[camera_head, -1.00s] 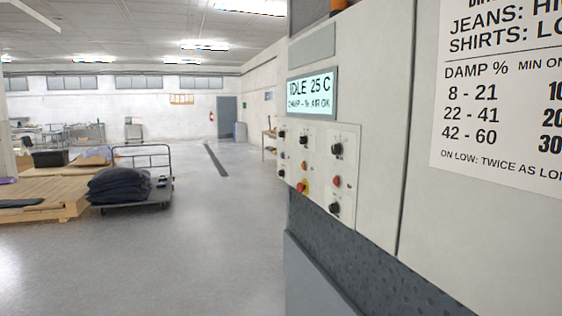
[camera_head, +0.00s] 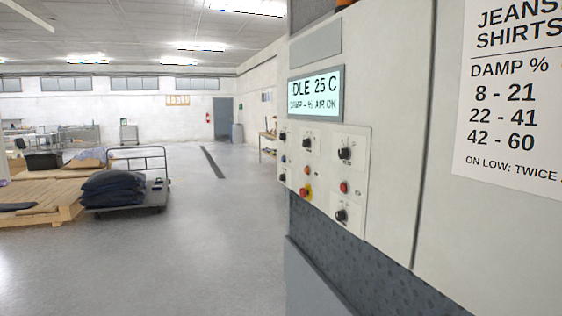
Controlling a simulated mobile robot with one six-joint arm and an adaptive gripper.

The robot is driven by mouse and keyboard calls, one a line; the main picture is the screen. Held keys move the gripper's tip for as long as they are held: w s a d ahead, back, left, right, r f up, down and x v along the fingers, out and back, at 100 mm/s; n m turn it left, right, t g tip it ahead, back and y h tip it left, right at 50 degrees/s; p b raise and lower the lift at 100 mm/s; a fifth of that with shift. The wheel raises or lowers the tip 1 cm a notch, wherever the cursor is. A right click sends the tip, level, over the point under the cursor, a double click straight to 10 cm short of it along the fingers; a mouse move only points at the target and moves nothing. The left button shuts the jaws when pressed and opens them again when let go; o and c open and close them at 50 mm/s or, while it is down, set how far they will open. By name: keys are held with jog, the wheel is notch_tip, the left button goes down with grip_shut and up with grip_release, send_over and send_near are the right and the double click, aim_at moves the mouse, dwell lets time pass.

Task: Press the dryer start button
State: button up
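The dryer's control panel (camera_head: 325,176) is on the machine's front at the right of the head view, seen at a slant. It carries several black knobs, including one at its upper right (camera_head: 345,153), a red button (camera_head: 344,187), a small orange button (camera_head: 307,170) and a larger red knob on a yellow base (camera_head: 306,192). The labels are too small to read, so I cannot tell which is the start button. The display (camera_head: 316,94) above reads "IDLE 25 C" and a damp line ending "AIR OK". My gripper is not in view.
A printed chart (camera_head: 510,100) with damp percentages is on the machine's right part. A flat cart (camera_head: 125,196) with folded dark cloth stands at the left beside a wooden pallet (camera_head: 60,205). The floor (camera_head: 220,250) between cart and machine is clear.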

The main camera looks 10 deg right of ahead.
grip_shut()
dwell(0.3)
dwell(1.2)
